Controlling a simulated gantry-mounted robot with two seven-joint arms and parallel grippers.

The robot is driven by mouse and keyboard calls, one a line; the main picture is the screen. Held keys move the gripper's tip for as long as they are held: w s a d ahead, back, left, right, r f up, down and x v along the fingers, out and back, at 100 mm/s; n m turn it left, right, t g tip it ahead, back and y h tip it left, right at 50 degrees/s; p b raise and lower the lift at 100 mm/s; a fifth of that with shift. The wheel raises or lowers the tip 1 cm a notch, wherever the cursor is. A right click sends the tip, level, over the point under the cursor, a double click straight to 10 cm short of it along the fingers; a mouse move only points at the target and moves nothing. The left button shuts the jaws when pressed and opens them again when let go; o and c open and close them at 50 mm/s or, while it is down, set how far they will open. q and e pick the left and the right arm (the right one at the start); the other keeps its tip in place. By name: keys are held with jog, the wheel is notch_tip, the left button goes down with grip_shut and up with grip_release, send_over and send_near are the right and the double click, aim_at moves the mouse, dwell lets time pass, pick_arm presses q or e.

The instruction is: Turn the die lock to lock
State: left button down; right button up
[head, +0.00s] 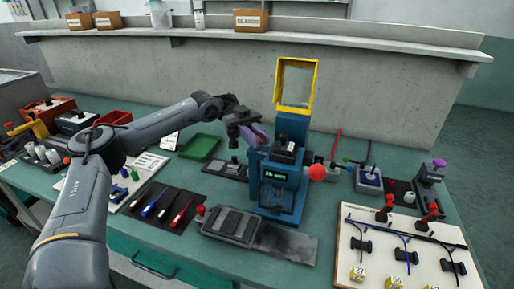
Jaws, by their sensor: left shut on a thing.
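A blue press (282,180) stands in the middle of the bench, with a raised yellow frame (297,83) on top and a red ball handle (317,172) at its right. My left gripper (254,136) is at the upper left side of the press. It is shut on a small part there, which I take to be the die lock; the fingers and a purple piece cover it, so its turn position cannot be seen. My right gripper is not in view.
A dark flat fixture (232,224) lies in front of the press. A black mat with screwdrivers (160,206) and a green tray (200,147) are to the left. A white cable board (400,250) is at the right front. A shelf with boxes runs behind.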

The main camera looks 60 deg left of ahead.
pick_arm(q)
jog(key=shift+f+m+g+b, duration=0.15)
jog(key=shift+m+g+b, duration=0.35)
jog(key=shift+g, duration=0.6)
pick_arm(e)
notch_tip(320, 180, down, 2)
pick_arm(q)
jog(key=shift+m+g, duration=0.7)
jog(key=shift+g, duration=0.1)
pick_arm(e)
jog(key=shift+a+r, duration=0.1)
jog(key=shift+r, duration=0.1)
pick_arm(q)
jog(key=c, duration=1.1)
grip_release()
jog(key=shift+t, duration=0.3)
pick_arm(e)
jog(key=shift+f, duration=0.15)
